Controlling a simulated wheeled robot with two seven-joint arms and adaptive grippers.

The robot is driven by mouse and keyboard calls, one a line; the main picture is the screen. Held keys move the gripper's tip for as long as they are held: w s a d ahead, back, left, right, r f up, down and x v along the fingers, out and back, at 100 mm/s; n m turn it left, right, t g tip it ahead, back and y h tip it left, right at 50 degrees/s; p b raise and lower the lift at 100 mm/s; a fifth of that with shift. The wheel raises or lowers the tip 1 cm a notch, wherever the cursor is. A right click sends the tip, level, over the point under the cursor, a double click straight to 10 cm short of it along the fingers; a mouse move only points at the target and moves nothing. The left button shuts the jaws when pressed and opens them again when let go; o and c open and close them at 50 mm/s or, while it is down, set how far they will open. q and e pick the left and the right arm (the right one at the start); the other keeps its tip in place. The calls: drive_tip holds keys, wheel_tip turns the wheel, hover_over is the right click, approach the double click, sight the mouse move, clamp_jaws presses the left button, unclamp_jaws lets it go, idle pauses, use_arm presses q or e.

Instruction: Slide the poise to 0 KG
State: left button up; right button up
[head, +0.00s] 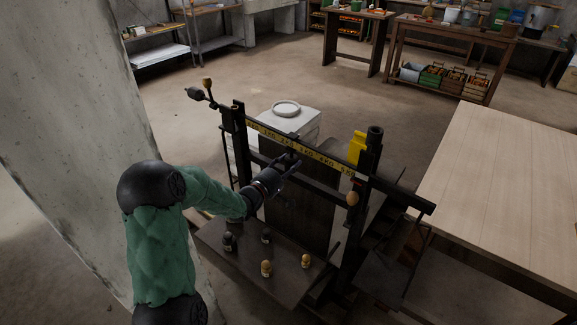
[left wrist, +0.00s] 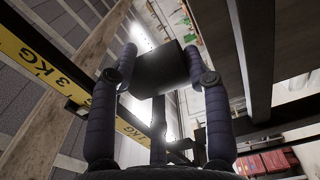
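The beam scale's yellow strip (head: 325,162) carries black KG marks and slopes down to the right in the head view. In the left wrist view the strip (left wrist: 35,62) shows a 3 KG mark. The poise, a dark block (left wrist: 160,70), sits between the two fingertips of my left gripper (left wrist: 160,62), which press on its opposite sides. In the head view my left gripper (head: 287,162) is at the front of the beam near its middle marks, hiding most of the poise. My right gripper is not in view.
A dark post (head: 371,150) stands at the beam's right end, another (head: 240,145) at its left. Several small weights, one of them brass (head: 266,268), stand on the dark front shelf (head: 245,265). A bare wooden table (head: 510,180) is at the right; a concrete pillar (head: 75,110) is at the left.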

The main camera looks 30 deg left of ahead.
use_arm(q)
drive_tip(key=shift+r, duration=0.15)
clamp_jaws()
drive_tip(key=w+a+r+p, duration=0.1)
drive_tip(key=a+p, duration=0.6)
drive_tip(key=a, duration=0.8)
drive_tip(key=shift+w+a+r+p, duration=0.2)
drive_tip(key=shift+a+r+p, duration=0.05)
drive_tip(key=shift+a+p, duration=0.1)
drive_tip(key=o, duration=1)
unclamp_jaws()
drive_tip(key=shift+a, duration=0.1)
drive_tip(key=shift+f, duration=0.15)
drive_tip(key=shift+f, duration=0.15)
